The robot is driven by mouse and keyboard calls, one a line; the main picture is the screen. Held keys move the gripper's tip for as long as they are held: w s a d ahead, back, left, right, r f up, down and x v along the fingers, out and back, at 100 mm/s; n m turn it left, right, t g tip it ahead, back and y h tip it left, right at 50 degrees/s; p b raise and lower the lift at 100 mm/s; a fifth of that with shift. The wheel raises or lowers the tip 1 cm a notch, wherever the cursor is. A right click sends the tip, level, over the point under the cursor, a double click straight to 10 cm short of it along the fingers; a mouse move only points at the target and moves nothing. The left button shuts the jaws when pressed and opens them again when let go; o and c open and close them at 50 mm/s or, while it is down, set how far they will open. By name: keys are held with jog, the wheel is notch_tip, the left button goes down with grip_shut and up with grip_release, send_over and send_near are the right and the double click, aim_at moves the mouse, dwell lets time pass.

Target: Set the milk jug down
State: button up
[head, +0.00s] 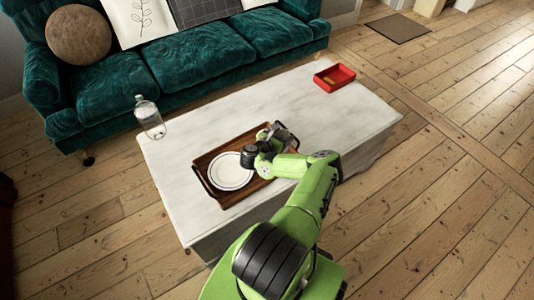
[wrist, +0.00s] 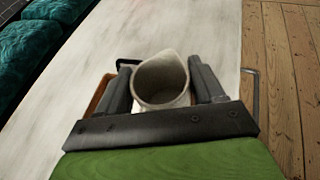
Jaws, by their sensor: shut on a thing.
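The milk jug (wrist: 161,80) is a pale grey, open-topped jug with a spout, seen from above in the wrist view. My gripper (wrist: 163,86) is shut on it, with one dark finger on each side. In the head view my gripper (head: 278,138) is over the right end of a wooden tray (head: 201,165), and the jug is hidden behind my arm there. The tray lies on a pale table (head: 188,209). I cannot tell whether the jug's base touches the tray.
A white plate (head: 231,172) lies in the tray's left part. A glass bottle (head: 149,117) stands at the table's left back edge. A red box (head: 334,77) sits at the far right. A green sofa (head: 190,60) stands behind. The table between tray and red box is clear.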

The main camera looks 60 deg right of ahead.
notch_tip(320, 180, down, 8)
jog(key=b, duration=0.3)
jog(key=shift+f, duration=0.1)
jog(key=o, duration=1.2)
jog(key=shift+c, duration=0.2)
